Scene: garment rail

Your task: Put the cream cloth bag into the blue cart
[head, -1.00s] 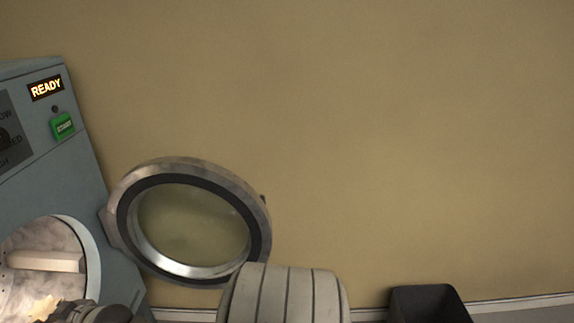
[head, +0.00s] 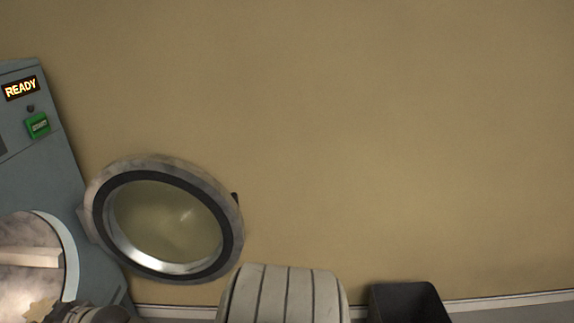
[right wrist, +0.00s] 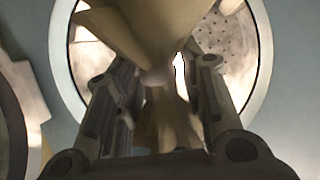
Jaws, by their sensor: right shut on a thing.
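A cream cloth (right wrist: 150,30), which looks like the cream cloth bag, is pinched between the fingers of my right gripper (right wrist: 163,75) in the right wrist view. It spreads above the fingertips and hangs in folds below them. Behind it is the round opening of the machine; I cannot tell how far the cloth is from the drum. In the head view a small cream piece (head: 40,310) shows at the bottom left, beside a grey part that appears to be my right gripper. My left gripper is not in view. No blue cart is in view.
A grey-blue machine (head: 38,175) with a lit READY sign stands at the left. Its round door (head: 165,220) hangs open to the right. A dark bin (head: 408,303) stands by the wall at the bottom right. The tan wall between is bare.

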